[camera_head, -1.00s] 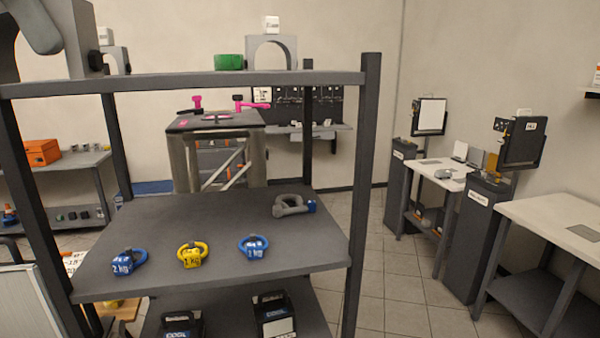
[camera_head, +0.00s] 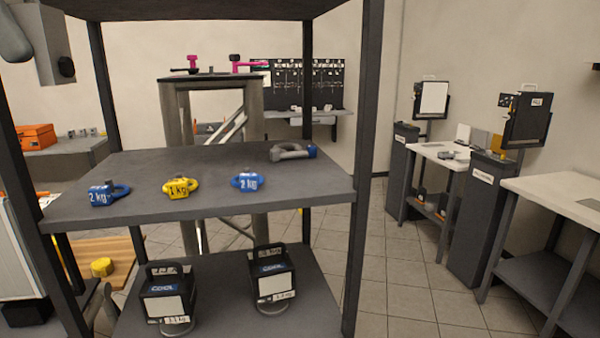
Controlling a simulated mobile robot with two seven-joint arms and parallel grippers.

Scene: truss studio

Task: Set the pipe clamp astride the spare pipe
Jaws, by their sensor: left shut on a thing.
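My left gripper (camera_head: 66,68) seems to be the dark end beside a grey block at the upper left, cut by the frame edge. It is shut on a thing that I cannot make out. I cannot pick out the pipe clamp or the spare pipe for certain. Two pink fittings, one on the left (camera_head: 192,63) and one on the right (camera_head: 237,62), stand on a raised stand behind the shelf, well apart from the gripper. My right gripper is not in view.
A dark shelf unit (camera_head: 215,208) fills the middle. An orange toolbox (camera_head: 36,137) is at left. White-topped benches (camera_head: 560,190) stand at right, with open floor between.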

